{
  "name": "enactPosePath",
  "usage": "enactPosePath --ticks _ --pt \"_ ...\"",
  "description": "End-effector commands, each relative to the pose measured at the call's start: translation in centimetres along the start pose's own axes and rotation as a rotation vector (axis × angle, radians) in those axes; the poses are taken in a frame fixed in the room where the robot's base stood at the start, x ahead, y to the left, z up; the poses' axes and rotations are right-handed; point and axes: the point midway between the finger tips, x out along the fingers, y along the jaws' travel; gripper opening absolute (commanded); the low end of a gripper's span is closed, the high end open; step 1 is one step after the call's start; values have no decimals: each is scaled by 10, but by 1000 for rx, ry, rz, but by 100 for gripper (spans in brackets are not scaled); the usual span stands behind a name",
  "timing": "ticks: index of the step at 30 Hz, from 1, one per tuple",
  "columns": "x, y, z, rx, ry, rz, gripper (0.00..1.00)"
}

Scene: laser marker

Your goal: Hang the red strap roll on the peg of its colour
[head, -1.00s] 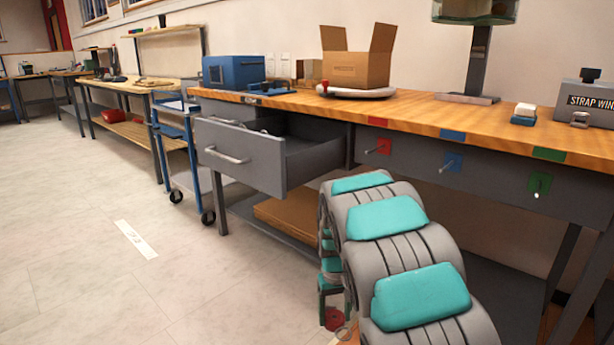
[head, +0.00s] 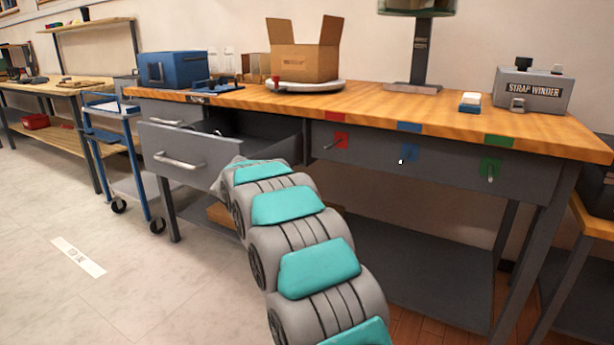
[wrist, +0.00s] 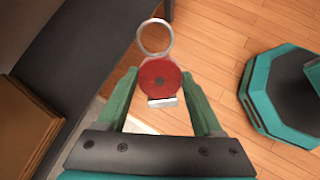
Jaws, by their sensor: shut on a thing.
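The red strap roll (wrist: 160,83) shows in the wrist view between the two green fingers of my gripper (wrist: 160,90), which is shut on it. A pale metal ring (wrist: 155,37) stands out from its far side and a small silver piece (wrist: 163,102) from its near side. In the head view my own arm hides the gripper and the roll. The red peg (head: 338,141) sticks out of a red plate on the bench front. A blue peg plate (head: 409,153) and a green peg plate (head: 490,169) are to its right.
A drawer (head: 185,155) stands open left of the red peg, close to my arm. The wooden bench top (head: 350,104) carries a cardboard box (head: 302,62), a blue machine (head: 172,68) and a strap winder (head: 533,91). A blue cart (head: 118,150) stands left.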

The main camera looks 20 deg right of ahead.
Motion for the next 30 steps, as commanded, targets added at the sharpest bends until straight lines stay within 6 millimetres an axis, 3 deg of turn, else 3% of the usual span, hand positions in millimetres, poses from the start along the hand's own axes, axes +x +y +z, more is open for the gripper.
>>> enactPosePath --ticks 8,11,16,24,30 --pt "-27 25 37 -182 -185 268 0" --pt "-44 37 53 -246 -265 403 0" --pt "-89 62 80 -335 -410 689 0" --pt "-153 84 92 -370 -524 981 0" --pt "-170 90 91 -369 -541 1047 0"
